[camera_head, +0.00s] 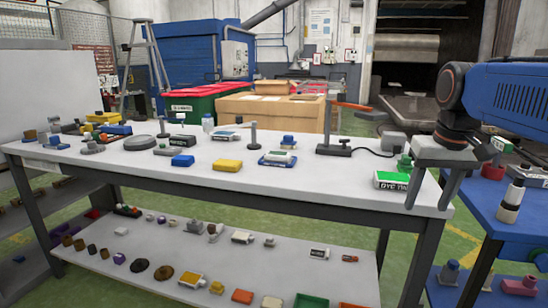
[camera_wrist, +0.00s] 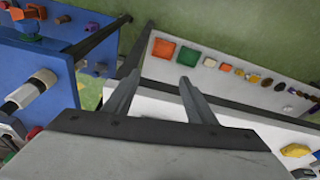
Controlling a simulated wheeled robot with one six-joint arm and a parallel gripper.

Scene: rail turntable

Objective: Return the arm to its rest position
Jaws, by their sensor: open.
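My gripper (camera_head: 427,203) is at the right end of the white workbench (camera_head: 330,190) in the head view, pointing down. Its two fingers are spread wide with nothing between them. In the wrist view my gripper (camera_wrist: 158,92) also shows open and empty, with the floor and the bench edge beyond the fingertips. A white and green box (camera_head: 392,180) lies on the bench just left of the gripper in the head view. Whether a finger touches it or the bench, I cannot tell.
A blue cart (camera_head: 520,232) with bottles stands close on the right. The bench carries a yellow block (camera_head: 228,165), a blue block (camera_head: 182,161) and several other parts. Its lower shelf (camera_head: 335,285) holds several small items. Green floor (camera_head: 400,245) shows between bench and cart.

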